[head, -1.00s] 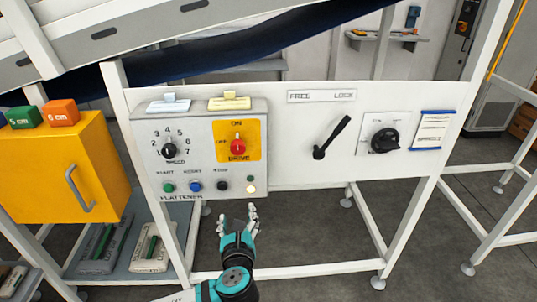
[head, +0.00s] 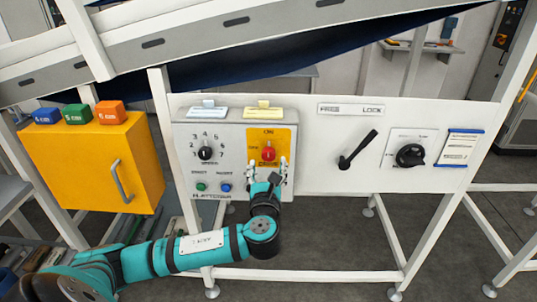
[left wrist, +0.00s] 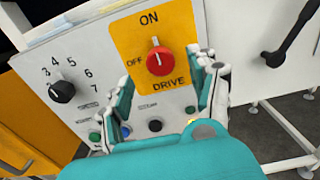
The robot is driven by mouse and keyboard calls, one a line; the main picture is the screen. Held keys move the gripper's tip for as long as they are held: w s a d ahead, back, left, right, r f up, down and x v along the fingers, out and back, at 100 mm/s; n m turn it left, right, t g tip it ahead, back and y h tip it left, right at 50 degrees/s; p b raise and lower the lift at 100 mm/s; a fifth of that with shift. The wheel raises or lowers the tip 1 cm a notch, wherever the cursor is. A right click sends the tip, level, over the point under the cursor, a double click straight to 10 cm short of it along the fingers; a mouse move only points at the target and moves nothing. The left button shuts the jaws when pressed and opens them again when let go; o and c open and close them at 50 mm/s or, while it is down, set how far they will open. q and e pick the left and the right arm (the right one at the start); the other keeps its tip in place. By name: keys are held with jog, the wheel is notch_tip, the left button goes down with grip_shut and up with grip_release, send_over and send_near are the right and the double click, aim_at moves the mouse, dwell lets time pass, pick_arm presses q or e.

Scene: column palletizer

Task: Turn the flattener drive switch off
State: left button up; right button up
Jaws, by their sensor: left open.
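The flattener drive switch is a red round knob (head: 268,153) on a yellow plate (head: 284,142) of the grey control panel. In the left wrist view the knob (left wrist: 160,62) has its white pointer up toward ON; OFF is printed to its left. My left gripper (head: 268,170) is open, just below the knob in the head view. Contact with the knob does not show. My right gripper is out of view.
A black speed dial (head: 205,153) sits left of the switch, with a green button (head: 201,187) and a blue button (head: 225,188) below. A black FREE/LOCK lever (head: 358,150) and a black rotary knob (head: 410,155) are to the right. A yellow cabinet (head: 75,165) stands left.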

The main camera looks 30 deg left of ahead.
aim_at(269, 157)
pick_arm(q)
jog(key=shift+p+x, duration=0.35)
jog(key=shift+x, duration=2)
jog(key=c, duration=1.2)
